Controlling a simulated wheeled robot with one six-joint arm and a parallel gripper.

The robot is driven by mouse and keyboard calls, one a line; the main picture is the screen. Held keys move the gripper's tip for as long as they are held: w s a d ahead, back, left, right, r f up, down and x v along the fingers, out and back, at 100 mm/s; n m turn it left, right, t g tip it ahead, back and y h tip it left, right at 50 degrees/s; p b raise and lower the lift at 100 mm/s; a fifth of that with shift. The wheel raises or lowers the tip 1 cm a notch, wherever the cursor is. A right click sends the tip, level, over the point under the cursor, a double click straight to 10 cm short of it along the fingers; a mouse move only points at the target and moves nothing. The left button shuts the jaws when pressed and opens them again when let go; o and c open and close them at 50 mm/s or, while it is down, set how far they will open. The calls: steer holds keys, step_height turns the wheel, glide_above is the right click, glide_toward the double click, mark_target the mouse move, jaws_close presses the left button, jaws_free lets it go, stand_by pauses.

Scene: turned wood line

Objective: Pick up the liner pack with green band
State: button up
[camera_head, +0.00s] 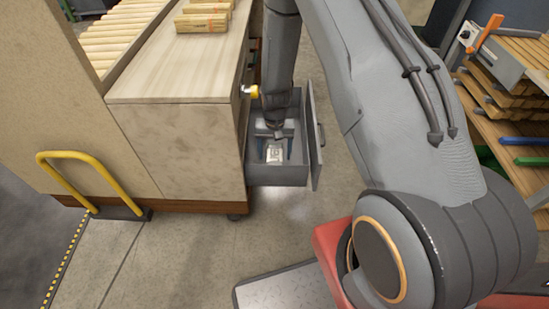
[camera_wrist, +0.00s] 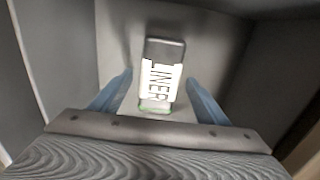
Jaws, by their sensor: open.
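The liner pack (camera_wrist: 161,80) lies in an open drawer (camera_wrist: 222,50). It has a dark end, a white label reading "LINER" and a thin green edge at its near end. My gripper (camera_wrist: 160,88) is open in the wrist view, with one blue finger on each side of the pack and a gap between each finger and the pack. In the head view my gripper (camera_head: 273,148) reaches down into the grey drawer (camera_head: 277,177), and the pale pack (camera_head: 274,154) shows between its fingers. Whether the fingers reach the pack's height is unclear.
The drawer's walls stand close around my gripper. The wooden cabinet (camera_head: 185,150) is to the left, with wood pieces (camera_head: 203,20) on top. A yellow rail (camera_head: 85,160) stands at its left end. A rack of boards (camera_head: 505,95) is at the right.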

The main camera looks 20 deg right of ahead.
steer(key=shift+f, duration=0.35)
steer(key=shift+c, duration=0.5)
steer(key=c, duration=1.1)
steer(key=shift+r, duration=0.15)
